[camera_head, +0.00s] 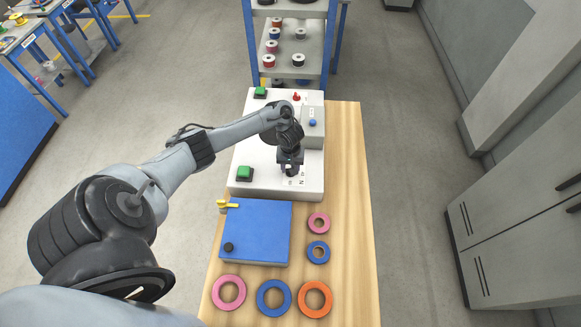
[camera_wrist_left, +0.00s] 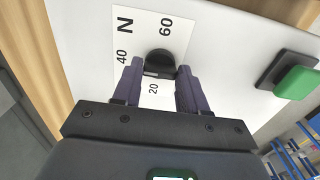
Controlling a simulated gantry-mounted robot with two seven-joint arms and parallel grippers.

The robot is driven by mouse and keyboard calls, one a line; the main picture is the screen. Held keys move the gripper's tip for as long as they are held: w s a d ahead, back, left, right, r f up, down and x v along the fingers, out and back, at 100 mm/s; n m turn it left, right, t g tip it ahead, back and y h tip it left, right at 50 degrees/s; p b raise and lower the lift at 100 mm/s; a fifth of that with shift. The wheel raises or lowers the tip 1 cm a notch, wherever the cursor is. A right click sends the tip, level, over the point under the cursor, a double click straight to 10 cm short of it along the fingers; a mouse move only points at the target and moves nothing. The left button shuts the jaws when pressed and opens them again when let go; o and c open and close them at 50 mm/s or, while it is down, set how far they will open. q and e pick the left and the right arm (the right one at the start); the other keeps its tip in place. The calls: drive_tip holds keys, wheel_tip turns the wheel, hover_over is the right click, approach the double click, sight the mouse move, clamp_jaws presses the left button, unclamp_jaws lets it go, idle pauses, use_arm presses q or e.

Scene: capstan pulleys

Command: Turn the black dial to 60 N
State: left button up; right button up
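The black dial (camera_wrist_left: 160,62) is on a white scale plate (camera_wrist_left: 137,20) printed with N, 20, 40 and 60. In the left wrist view its grey-marked edge faces the 20 side. My left gripper (camera_wrist_left: 161,70) has one finger on each side of the dial, very close to it. I cannot tell whether the fingers touch the dial. My right gripper is in neither view.
A green button (camera_head: 245,173) is left of the dial; a grey box with a blue knob (camera_head: 312,122) and a red switch (camera_head: 296,97) are farther back. A blue box (camera_head: 262,228) with a yellow lever (camera_head: 228,204) is nearer. Several colored rings, including an orange one (camera_head: 301,299), lie on the wooden table (camera_head: 350,220).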

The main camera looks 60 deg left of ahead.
use_arm(q)
drive_tip(key=c, duration=0.5)
drive_tip(key=shift+c, duration=0.2)
